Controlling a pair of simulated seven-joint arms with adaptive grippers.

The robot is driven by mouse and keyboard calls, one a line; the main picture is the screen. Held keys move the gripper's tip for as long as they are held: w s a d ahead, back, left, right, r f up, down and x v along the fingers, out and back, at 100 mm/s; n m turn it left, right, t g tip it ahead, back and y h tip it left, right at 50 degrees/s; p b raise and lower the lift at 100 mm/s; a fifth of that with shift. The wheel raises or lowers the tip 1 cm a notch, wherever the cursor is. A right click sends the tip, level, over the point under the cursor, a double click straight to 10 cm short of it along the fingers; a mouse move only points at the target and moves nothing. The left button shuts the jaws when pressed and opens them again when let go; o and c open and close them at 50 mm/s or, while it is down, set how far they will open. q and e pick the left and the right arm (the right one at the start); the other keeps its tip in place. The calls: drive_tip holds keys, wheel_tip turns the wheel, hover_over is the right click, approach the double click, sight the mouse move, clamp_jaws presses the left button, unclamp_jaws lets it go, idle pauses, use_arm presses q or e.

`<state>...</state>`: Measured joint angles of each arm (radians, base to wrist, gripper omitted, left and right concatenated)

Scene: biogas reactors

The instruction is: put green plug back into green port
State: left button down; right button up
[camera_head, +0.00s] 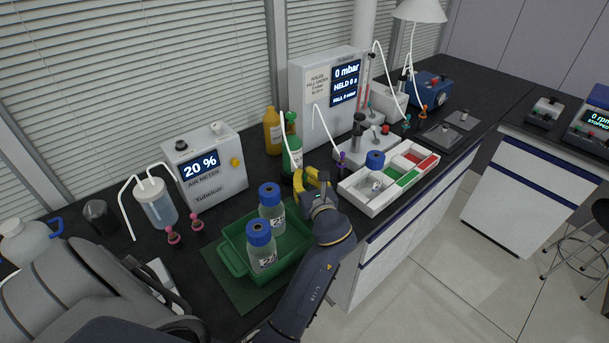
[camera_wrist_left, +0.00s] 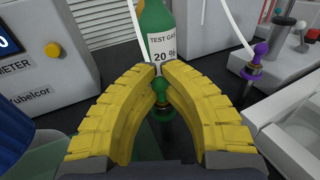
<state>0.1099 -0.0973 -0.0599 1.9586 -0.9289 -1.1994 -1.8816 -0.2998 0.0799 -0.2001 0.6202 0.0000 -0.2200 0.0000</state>
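My left gripper (camera_head: 306,179) has yellow curved fingers and is in front of the green test gas bottle (camera_head: 292,156). In the left wrist view its fingers (camera_wrist_left: 161,84) close in on both sides of the green plug (camera_wrist_left: 160,87), and they look shut on it. The plug has a round green head and a dark stem pointing down. A white tube comes down to it from above. The fingers hide the plug in the head view. I cannot make out the green port in either view. My right gripper is not in view.
A purple plug (camera_head: 341,160) stands right of the gripper. A white tray (camera_head: 352,197) with red and green compartments is at right. A green crate (camera_head: 236,262) holds two blue-capped bottles at left. The air meter (camera_head: 205,168) and pressure box (camera_head: 318,98) stand behind.

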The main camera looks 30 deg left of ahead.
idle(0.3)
use_arm(q)
drive_tip(key=c, duration=1.5)
unclamp_jaws()
drive_tip(key=shift+r, duration=0.1)
wheel_tip(320, 180, up, 10)
drive_tip(key=shift+f, duration=0.1)
